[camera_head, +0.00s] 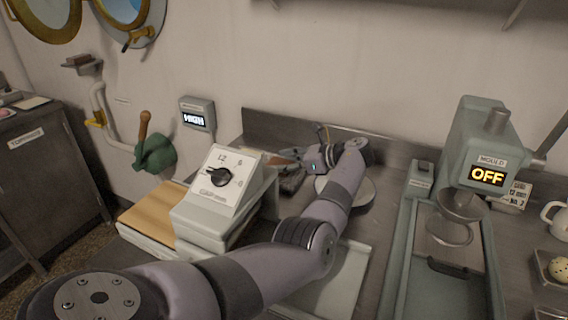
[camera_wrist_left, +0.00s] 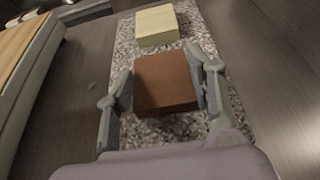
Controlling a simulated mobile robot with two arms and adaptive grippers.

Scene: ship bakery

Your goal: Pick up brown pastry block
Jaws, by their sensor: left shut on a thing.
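The brown pastry block (camera_wrist_left: 165,82) shows in the left wrist view on or just above a speckled grey slab (camera_wrist_left: 213,30); I cannot tell if it still touches the slab. My left gripper (camera_wrist_left: 163,92) is shut on it, one finger at each side. In the head view my left gripper (camera_head: 292,160) is at the back of the counter, behind the white dial machine. The block is hard to make out there. My right gripper is not in view.
A pale yellow block (camera_wrist_left: 157,25) lies on the slab beyond the brown one. The white dial machine (camera_head: 217,187) with a wooden board (camera_head: 155,214) stands left of my arm. The green MOULD press (camera_head: 482,140) reads OFF at right.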

